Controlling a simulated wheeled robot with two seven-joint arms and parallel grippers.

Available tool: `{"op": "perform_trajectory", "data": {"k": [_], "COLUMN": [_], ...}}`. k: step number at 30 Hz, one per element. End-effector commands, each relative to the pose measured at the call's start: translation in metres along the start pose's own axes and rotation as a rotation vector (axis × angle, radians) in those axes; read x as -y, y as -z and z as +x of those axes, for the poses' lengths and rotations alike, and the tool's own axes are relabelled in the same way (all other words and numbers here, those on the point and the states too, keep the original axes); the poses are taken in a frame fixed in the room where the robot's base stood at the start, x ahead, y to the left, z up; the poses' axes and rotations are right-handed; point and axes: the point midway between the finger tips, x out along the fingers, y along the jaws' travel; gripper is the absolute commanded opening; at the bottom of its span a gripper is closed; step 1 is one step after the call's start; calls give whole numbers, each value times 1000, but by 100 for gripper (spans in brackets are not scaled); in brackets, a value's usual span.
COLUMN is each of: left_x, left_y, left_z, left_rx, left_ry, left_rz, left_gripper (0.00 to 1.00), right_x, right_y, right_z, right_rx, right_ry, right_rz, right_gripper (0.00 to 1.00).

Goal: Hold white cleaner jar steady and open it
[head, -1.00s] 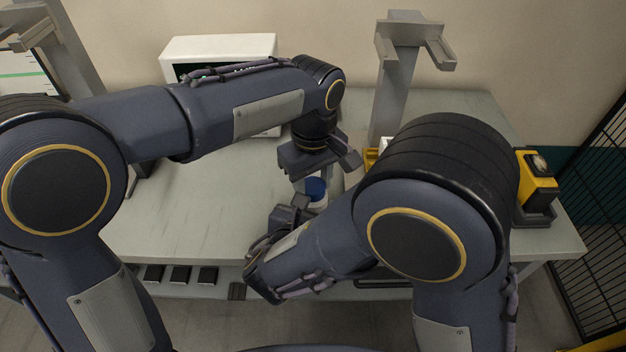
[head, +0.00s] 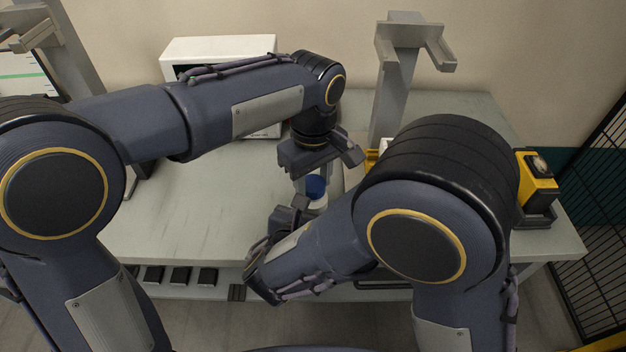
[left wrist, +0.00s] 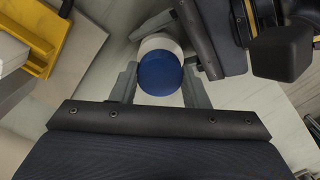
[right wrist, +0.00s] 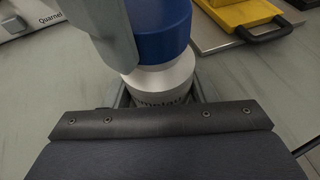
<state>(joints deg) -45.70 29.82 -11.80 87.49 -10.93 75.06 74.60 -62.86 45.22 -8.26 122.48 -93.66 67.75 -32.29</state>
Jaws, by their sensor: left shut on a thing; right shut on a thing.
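The white cleaner jar (head: 318,205) stands upright at the table's front, with a blue lid (head: 316,186) on top. My left gripper (head: 314,178) comes down from above and is shut on the lid, its fingers on either side of the blue cap (left wrist: 160,72). My right gripper (head: 304,206) reaches in low from the front and is shut on the jar's white body (right wrist: 160,78). The blue lid (right wrist: 162,32) sits above its fingers in the right wrist view. The jar's lower part is hidden, and its label is only partly visible.
A white box-shaped device (head: 218,47) stands at the back left, and a grey stand (head: 396,75) at the back. A yellow-and-black item (head: 537,180) sits at the right edge. The table's left part (head: 190,215) is clear.

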Motion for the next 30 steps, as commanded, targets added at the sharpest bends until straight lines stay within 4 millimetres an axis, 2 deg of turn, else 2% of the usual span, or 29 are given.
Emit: {"op": "perform_trajectory", "data": {"k": [10, 21, 30], "left_x": [0, 0, -1], "left_y": [0, 0, 0], "left_z": [-12, -15, -48], "left_rx": [0, 0, -1], "left_ry": [-1, -1, -4], "left_rz": [1, 1, 1], "left_gripper": [14, 14, 14], "right_x": [0, 0, 0], "right_y": [0, 0, 0], "right_z": [0, 0, 0], "right_rx": [1, 1, 1], "right_ry": [0, 0, 0], "right_rz": [0, 0, 0], "right_gripper": [0, 0, 0]}}
